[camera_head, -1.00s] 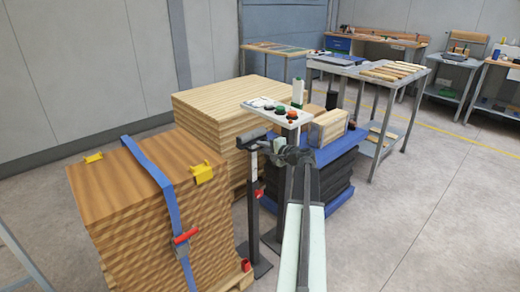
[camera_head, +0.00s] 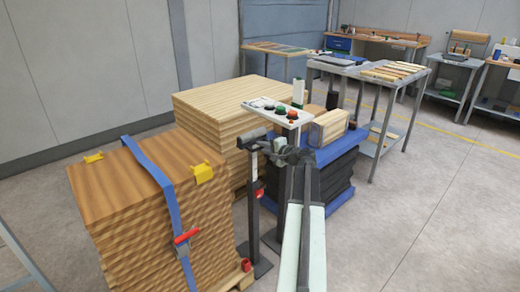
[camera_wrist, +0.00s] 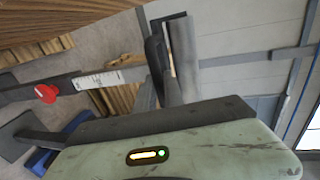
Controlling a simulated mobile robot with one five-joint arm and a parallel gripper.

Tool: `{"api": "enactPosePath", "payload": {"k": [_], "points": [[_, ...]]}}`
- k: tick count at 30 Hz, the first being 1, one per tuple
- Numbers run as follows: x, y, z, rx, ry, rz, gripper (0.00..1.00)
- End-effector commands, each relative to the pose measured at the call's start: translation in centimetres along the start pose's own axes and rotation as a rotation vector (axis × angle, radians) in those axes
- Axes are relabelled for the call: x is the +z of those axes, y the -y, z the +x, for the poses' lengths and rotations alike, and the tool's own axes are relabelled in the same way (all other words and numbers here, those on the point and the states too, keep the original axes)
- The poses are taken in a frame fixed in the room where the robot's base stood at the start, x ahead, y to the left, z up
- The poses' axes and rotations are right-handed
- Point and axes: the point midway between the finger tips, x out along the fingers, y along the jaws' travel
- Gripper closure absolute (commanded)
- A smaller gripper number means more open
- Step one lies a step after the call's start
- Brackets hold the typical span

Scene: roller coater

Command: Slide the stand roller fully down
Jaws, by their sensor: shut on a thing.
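The stand roller is a short grey roller (camera_head: 251,137) lying level on top of a dark upright post (camera_head: 253,190). In the wrist view the grey roller (camera_wrist: 184,62) shows close up, with a white scale (camera_wrist: 100,79) and a red knob (camera_wrist: 46,93) along its post. My gripper (camera_head: 270,149) is at the right end of the roller head, shut on it. The exact contact at the fingertips is hard to make out. The post's red part (camera_head: 259,193) is below the head, and the foot (camera_head: 257,269) stands on the floor.
A strapped wood stack (camera_head: 140,190) stands at left, and a pale board stack (camera_head: 235,95) behind. A control panel (camera_head: 277,111) with buttons rises just behind my gripper. A blue-topped dark stack (camera_head: 335,155) is at right.

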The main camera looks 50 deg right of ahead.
Motion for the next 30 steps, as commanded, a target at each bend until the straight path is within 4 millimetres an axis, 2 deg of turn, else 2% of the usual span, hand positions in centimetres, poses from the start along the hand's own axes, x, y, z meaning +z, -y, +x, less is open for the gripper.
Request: {"api": "enactPosePath", "payload": {"k": [5, 8, 22, 25, 30], "points": [[0.1, -0.3, 0.1, 0.0, 0.002, 0.0, 1.0], [0.1, -1.4, 0.3, 0.0, 0.002, 0.0, 1.0], [0.0, -11.8, 2.4, 0.002, 0.002, -0.001, 1.0], [0.0, -12.5, 2.6, 0.002, 0.002, -0.001, 1.0], [0.0, -12.4, 2.5, 0.006, 0.003, -0.003, 1.0]]}}
